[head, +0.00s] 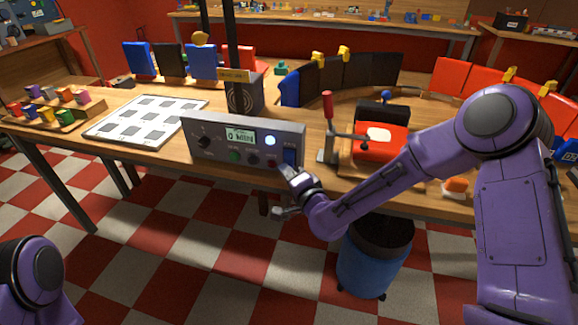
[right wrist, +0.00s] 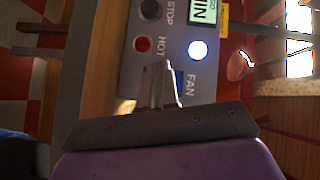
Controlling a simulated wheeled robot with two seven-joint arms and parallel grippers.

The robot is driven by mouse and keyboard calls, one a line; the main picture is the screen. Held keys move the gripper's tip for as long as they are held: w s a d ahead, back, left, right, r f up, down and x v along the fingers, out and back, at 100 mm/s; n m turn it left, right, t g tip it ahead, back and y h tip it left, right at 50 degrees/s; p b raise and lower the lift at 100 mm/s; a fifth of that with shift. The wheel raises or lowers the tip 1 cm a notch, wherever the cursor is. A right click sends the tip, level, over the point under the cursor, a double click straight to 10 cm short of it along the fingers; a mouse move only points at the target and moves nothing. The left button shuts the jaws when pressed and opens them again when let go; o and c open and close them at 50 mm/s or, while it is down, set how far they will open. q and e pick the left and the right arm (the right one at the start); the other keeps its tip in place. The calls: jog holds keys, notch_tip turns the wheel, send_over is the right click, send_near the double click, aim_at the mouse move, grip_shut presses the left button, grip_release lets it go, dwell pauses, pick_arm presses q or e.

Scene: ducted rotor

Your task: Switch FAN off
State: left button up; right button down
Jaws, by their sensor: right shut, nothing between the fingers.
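The grey control panel (head: 215,150) stands at the table's front edge, with a lit display (head: 240,135). At its right end is a blue FAN switch (head: 290,157), below and right of a glowing white lamp (head: 270,141). In the right wrist view the FAN label (right wrist: 190,84) is readable and the blue switch (right wrist: 179,82) is mostly hidden behind my fingers. My right gripper (head: 287,172) is shut and empty, just in front of the switch's lower part; whether it touches is unclear. It also shows in the right wrist view (right wrist: 158,70). My left gripper is out of view.
A red button (right wrist: 142,44) marked HOT and a dark STOP button (right wrist: 151,9) sit near my fingers. A toggle clamp with a red handle (head: 328,106) stands right of the panel. A blue bin (head: 370,265) is below the table.

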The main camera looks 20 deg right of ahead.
jog(key=shift+w+d+f, duration=0.2)
jog(key=shift+w, duration=0.2)
jog(key=shift+w+d+f+b, duration=0.2)
jog(key=shift+w+d+b, duration=0.05)
jog(key=shift+w+b, duration=0.1)
dwell(0.7)
jog(key=shift+s+a+r, duration=0.45)
jog(key=shift+s+a, duration=0.05)
jog(key=shift+s, duration=0.2)
jog(key=shift+p, duration=0.3)
jog(key=s, duration=0.1)
jog(key=s+a+r, duration=0.1)
jog(key=s+a+r+p, duration=0.1)
jog(key=shift+s+a, duration=0.25)
jog(key=shift+s, duration=0.15)
